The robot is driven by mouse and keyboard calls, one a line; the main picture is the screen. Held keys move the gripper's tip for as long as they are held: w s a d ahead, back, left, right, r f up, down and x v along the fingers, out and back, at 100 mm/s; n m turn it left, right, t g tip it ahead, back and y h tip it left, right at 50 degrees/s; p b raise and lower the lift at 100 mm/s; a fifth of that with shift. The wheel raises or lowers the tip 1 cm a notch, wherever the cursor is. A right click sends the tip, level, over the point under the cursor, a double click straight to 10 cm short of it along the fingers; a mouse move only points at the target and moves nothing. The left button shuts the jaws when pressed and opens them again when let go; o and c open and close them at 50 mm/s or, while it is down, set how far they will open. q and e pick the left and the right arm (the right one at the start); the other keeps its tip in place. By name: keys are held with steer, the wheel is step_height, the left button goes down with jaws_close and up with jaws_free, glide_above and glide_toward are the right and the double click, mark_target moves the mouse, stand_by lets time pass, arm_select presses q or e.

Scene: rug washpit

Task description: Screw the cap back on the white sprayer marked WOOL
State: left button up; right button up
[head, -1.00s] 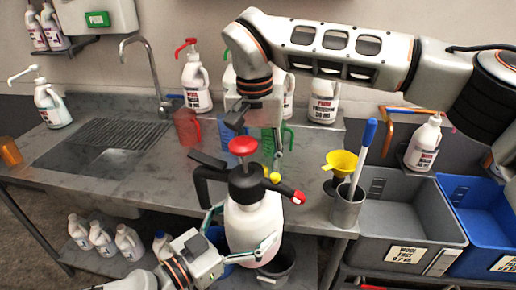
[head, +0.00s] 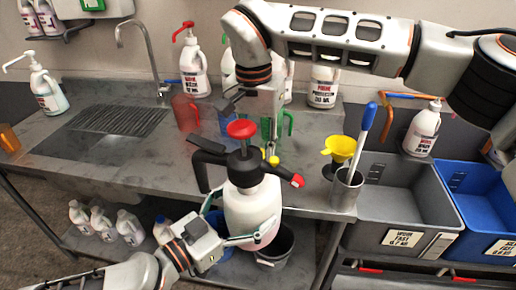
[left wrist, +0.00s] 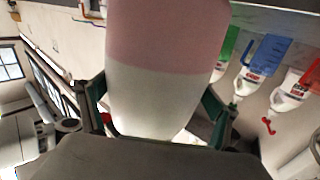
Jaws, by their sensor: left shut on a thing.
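The white sprayer (head: 252,212) has a black pump top (head: 246,172) with a red knob (head: 241,129), a black handle and a red-tipped nozzle. The black top sits at its neck; I cannot tell how tightly. No WOOL mark faces the head view. My left gripper (head: 250,238) is shut around the lower body, which is upright in front of the counter edge. The left wrist view shows the white and pinkish body (left wrist: 165,75) between the fingers. My right gripper (head: 254,127) is open, its fingers spread just behind and above the red knob, apparently empty.
Red (head: 185,112), blue and green jugs stand behind the sprayer. A yellow funnel (head: 340,149) and a metal cup (head: 346,190) with a blue-handled tool stand at right. Grey (head: 390,222) and blue bins are further right. A dark bucket (head: 275,247) is below. The left counter is mostly clear.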

steer(key=m, duration=0.7)
steer(key=shift+a+m, duration=0.1)
steer(key=shift+m, duration=0.2)
steer(key=o, duration=1.2)
steer(key=shift+s+r, duration=0.2)
steer(key=shift+r, duration=2.05)
